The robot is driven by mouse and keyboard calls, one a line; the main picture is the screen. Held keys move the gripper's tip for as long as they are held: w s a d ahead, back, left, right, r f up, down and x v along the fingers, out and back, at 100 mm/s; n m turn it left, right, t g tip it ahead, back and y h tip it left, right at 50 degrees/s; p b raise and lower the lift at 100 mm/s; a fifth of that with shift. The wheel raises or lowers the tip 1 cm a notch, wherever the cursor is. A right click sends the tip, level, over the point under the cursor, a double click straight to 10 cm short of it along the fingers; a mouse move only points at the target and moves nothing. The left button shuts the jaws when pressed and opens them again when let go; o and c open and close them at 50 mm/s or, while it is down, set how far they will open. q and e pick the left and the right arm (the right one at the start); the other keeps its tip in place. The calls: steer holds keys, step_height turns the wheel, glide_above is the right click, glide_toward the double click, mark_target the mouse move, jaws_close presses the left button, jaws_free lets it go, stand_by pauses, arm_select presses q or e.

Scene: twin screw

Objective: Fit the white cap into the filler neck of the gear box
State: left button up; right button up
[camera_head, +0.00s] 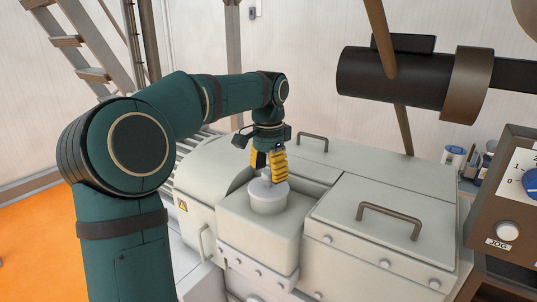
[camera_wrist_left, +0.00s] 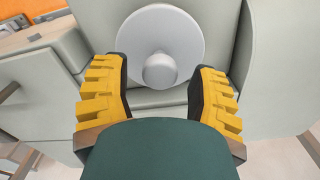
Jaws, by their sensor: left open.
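The white cap (camera_head: 268,190) is a round disc with a knob on top. In the head view it sits at the top of the short round filler neck (camera_head: 267,207) on the gear box (camera_head: 232,213); I cannot tell how deep it is seated. In the left wrist view the cap (camera_wrist_left: 160,28) shows from above, its knob (camera_wrist_left: 159,70) between the fingers. My left gripper (camera_head: 268,172), with yellow ribbed fingers, points down just over the cap. It is open, with gaps on both sides of the knob in the wrist view (camera_wrist_left: 159,80). My right gripper is out of view.
Right of the neck is a raised box cover with a dark handle (camera_head: 391,217); another handle (camera_head: 313,141) is behind. A dark cylinder (camera_head: 385,76) is at upper right. A control panel (camera_head: 506,190) stands at the right edge. A ladder (camera_head: 88,55) is at back left.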

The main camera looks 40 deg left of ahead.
arm_select(q)
step_height(320, 180, up, 12)
steer(key=shift+f, duration=0.2)
steer(key=shift+f, duration=0.1)
stand_by(0.3)
